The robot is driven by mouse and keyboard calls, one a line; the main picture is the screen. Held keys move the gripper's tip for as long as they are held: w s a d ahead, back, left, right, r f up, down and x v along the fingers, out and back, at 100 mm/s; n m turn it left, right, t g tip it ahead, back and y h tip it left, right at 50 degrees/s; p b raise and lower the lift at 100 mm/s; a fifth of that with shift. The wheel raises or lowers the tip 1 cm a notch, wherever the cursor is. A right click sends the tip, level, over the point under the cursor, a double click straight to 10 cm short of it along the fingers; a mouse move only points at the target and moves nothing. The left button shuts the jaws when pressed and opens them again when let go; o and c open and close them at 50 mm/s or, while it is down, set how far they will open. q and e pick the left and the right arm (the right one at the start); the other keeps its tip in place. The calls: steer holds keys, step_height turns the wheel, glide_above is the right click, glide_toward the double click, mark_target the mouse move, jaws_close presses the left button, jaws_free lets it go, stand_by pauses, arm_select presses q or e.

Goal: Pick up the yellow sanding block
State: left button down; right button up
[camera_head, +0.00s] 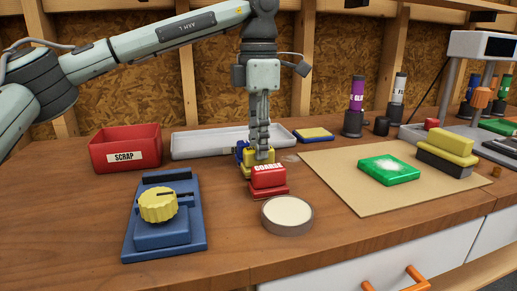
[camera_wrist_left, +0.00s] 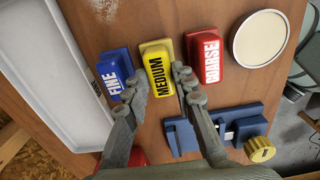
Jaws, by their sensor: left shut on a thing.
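The yellow sanding block marked MEDIUM (camera_wrist_left: 158,66) stands between the blue block marked FINE (camera_wrist_left: 115,73) and the red block marked COARSE (camera_wrist_left: 204,58) in the left wrist view. My left gripper (camera_wrist_left: 161,84) has a finger on each side of it and is shut on it. In the head view my left gripper (camera_head: 261,150) points straight down at the row. There the yellow block (camera_head: 246,158) shows only partly, behind the red block (camera_head: 268,177) and the fingers. I cannot tell any gap between the yellow block and the table. My right gripper is not in view.
A red SCRAP bin (camera_head: 125,157) and a white tray (camera_head: 190,145) stand behind. A blue device with a yellow knob (camera_head: 158,206) and a round tin (camera_head: 287,214) are in front. A brown sheet (camera_head: 350,190) with a green block (camera_head: 388,170) lies right.

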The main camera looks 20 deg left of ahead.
arm_select(q)
step_height(320, 180, up, 3)
steer(key=shift+f, duration=0.1)
steer(key=s+d+r, duration=0.1)
steer(key=s+r, duration=0.6)
steer(key=s, duration=0.4)
steer(key=shift+s+d+r+b, duration=0.15)
steer(key=shift+s+d+b, duration=0.15)
steer(key=shift+d, duration=0.05)
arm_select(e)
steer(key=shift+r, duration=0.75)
arm_select(q)
steer(key=c, duration=1.8)
jaws_free()
steer(key=shift+c, duration=0.2)
steer(key=c, duration=0.4)
steer(key=shift+c, duration=0.2)
